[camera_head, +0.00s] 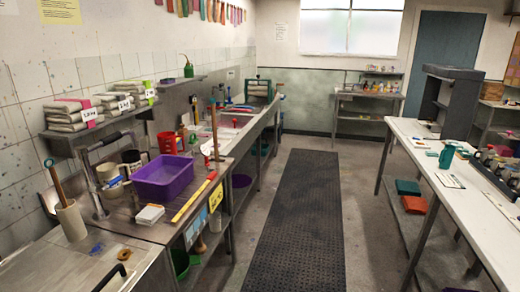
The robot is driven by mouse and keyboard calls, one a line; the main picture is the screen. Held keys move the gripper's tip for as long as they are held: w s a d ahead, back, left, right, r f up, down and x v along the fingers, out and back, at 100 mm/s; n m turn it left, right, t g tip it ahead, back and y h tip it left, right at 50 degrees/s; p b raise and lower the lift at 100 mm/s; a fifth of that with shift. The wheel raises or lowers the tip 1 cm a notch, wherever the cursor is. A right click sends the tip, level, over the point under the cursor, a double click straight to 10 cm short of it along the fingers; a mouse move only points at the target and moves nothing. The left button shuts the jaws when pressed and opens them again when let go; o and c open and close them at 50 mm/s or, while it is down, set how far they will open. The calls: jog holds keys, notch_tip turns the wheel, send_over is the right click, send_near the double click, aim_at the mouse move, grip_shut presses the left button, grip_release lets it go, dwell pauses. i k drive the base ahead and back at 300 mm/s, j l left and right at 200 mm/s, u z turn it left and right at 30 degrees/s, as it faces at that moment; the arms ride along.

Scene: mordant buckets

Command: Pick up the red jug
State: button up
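A red container that looks like the red jug (167,142) stands on the left counter, just behind the purple basin (164,178). Its lower part is partly hidden by the basin's back rim. It is small in the picture, so its handle cannot be made out clearly. My gripper is not in view.
A wooden-handled tool (215,135) stands upright right of the basin, and a yellow ruler (193,201) lies in front. A shelf with bundled cloths (88,127) overhangs the counter's back. The floor aisle with a dark mat (300,225) is clear.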

aim_at(167, 141)
jog(key=i+u, duration=0.1)
jog(key=i, duration=0.6)
jog(key=i+u, duration=0.15)
jog(key=i, duration=0.5)
jog(key=i+l+u, duration=0.1)
jog(key=i, duration=0.55)
jog(key=i+u, duration=0.4)
jog(key=i+l+u, duration=0.15)
jog(key=u, duration=0.25)
jog(key=i+l+u, duration=0.55)
jog(key=u, duration=0.65)
jog(key=i+l+u, duration=0.1)
jog(key=u, duration=0.8)
jog(key=l+u, duration=0.1)
jog(key=u, duration=0.35)
jog(key=l+u, duration=0.1)
jog(key=u, duration=0.35)
jog(key=l, duration=0.45)
